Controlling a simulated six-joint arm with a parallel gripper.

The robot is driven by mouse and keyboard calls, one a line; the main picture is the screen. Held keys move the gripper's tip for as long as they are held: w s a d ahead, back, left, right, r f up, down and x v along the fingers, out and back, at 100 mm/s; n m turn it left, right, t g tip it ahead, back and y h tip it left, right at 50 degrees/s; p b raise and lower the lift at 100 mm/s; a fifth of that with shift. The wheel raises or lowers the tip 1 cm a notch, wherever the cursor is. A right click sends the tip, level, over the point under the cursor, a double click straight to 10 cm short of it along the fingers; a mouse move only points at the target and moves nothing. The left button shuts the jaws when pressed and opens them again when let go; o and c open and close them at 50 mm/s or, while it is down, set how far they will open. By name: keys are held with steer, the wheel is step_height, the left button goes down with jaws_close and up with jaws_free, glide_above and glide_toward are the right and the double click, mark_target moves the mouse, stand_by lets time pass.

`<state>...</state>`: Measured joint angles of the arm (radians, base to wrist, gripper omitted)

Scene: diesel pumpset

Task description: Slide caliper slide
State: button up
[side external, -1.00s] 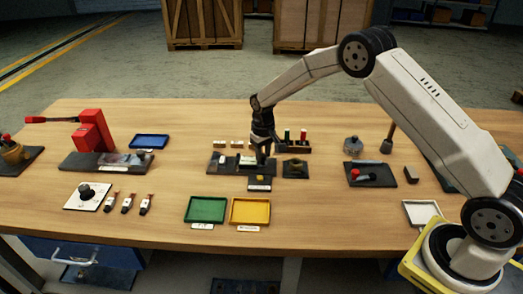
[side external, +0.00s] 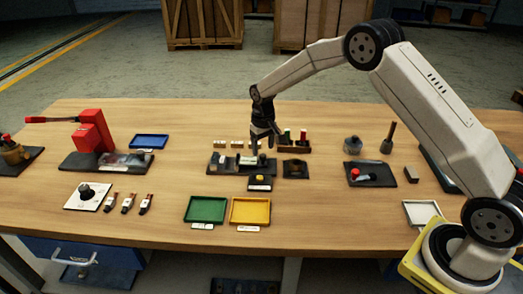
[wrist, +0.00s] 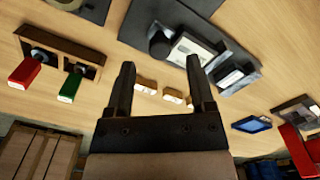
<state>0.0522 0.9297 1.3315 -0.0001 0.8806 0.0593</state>
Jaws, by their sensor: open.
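The caliper fixture (side external: 237,170) is a long dark plate with pale blocks on it, left of centre on the bench. In the wrist view its dark plate (wrist: 143,22) lies at the top, with a pale-faced block (wrist: 191,50) and a black round knob (wrist: 160,44). I cannot tell for sure which part is the slide. My gripper (side external: 263,150) is above the right end of the fixture, pointing down. In the wrist view my gripper (wrist: 160,65) has its two fingers wide apart, with nothing between them.
A rack with red and green handles (wrist: 70,86) stands close behind my gripper. A dark block (side external: 295,169) is just right of the fixture, and a yellow-topped piece (side external: 260,179) is in front. Green (side external: 190,217) and yellow (side external: 235,219) trays lie nearer the front edge.

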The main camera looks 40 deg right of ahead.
steer(key=shift+r, duration=2.5)
steer(key=shift+s, duration=0.1)
steer(key=s+a+r+t, duration=0.1)
steer(key=s, duration=1.2)
steer(key=s+a+r+n+t, duration=0.1)
steer(key=s+a+r, duration=0.1)
steer(key=s, duration=1.2)
steer(key=shift+t, duration=0.3)
